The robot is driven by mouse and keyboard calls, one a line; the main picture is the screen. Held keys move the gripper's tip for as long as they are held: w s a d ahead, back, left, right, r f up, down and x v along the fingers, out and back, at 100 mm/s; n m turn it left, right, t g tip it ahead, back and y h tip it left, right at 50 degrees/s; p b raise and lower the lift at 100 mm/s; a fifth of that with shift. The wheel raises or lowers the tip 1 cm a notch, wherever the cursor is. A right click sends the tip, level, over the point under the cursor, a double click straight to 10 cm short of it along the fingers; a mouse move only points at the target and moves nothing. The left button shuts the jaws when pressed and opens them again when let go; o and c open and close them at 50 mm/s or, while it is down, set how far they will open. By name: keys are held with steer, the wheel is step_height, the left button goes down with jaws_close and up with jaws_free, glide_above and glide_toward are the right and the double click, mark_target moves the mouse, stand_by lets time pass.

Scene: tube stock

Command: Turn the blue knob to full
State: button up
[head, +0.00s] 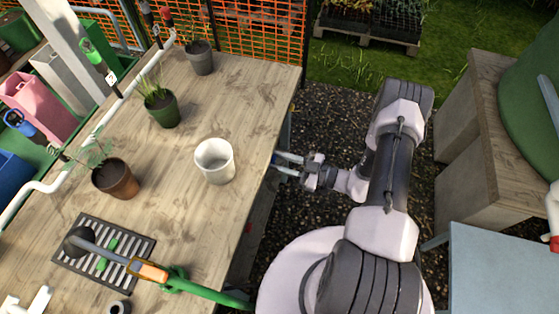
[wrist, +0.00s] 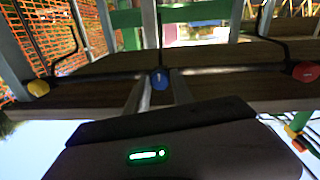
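The blue knob (wrist: 160,78) is at the middle of the wrist view, round with a pale mark on its face, on a dark rail along a wooden edge. My gripper (wrist: 160,88) is open, its two grey fingers apart with a gap between them. The fingertips lie to either side of the knob in the picture; I cannot tell whether they touch it. In the head view my gripper (head: 276,161) is at the right edge of the wooden table (head: 215,110), pointing left. The knob itself is not clearly seen there.
A yellow knob (wrist: 38,88) and a red knob (wrist: 306,71) sit on either side along the rail. On the table stand a white pot (head: 215,162), a green plant pot (head: 163,110) and a brown pot (head: 117,180). Gravel lies right of the table.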

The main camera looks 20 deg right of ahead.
steer(key=o, duration=0.3)
steer(key=p+v, duration=0.2)
steer(key=v, duration=1.5)
steer(key=shift+d+p, duration=0.15)
steer(key=shift+p, duration=0.15)
steer(key=shift+s+r, duration=0.1)
